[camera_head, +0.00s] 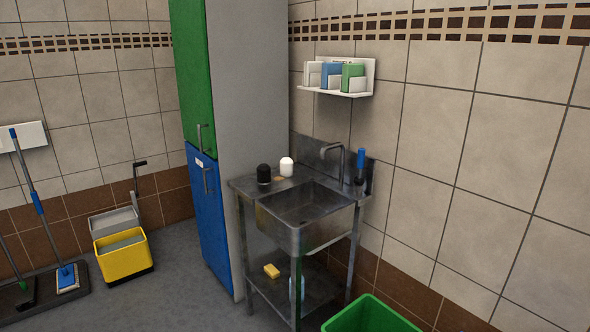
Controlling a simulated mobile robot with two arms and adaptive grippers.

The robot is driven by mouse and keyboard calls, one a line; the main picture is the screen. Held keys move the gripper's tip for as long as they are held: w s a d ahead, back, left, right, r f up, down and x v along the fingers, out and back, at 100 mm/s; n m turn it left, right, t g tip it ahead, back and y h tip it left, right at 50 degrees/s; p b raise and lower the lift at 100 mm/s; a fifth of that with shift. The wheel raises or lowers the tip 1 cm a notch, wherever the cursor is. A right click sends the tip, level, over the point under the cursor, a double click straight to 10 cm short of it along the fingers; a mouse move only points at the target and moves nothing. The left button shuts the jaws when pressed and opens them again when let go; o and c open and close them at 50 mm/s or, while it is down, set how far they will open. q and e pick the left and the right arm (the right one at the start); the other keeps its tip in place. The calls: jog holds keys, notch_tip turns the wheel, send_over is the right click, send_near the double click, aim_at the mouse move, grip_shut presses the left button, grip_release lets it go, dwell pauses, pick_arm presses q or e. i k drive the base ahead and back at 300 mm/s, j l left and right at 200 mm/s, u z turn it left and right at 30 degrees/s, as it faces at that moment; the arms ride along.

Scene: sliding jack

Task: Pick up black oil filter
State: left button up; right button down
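A small black rounded cylinder (264,174), which looks like the black oil filter, stands upright on the left part of the metal sink's top ledge (240,184). A similar white cylinder (286,167) stands behind and to the right of it, apart from it. Neither of my grippers shows in the head view, and nothing is seen touching the black cylinder.
A sink basin (305,222) with a tap lies right of the cylinders. A tall green and blue cabinet (208,215) stands left. A green bin (370,316) is at front right. A yellow bucket (123,257) and mops are left. Grey floor (180,290) is open in front.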

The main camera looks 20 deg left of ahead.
aim_at(264, 171)
jog(key=i+j+z, duration=0.1)
jog(key=i+j, duration=0.25)
jog(key=i+j+z, duration=0.1)
jog(key=i+j, duration=0.25)
jog(key=j, duration=0.15)
jog(key=i+j+z, duration=0.1)
jog(key=i+j, duration=0.2)
jog(key=j, duration=0.15)
jog(key=i+j+z, duration=0.1)
jog(key=i+j, duration=0.25)
jog(key=j, duration=0.15)
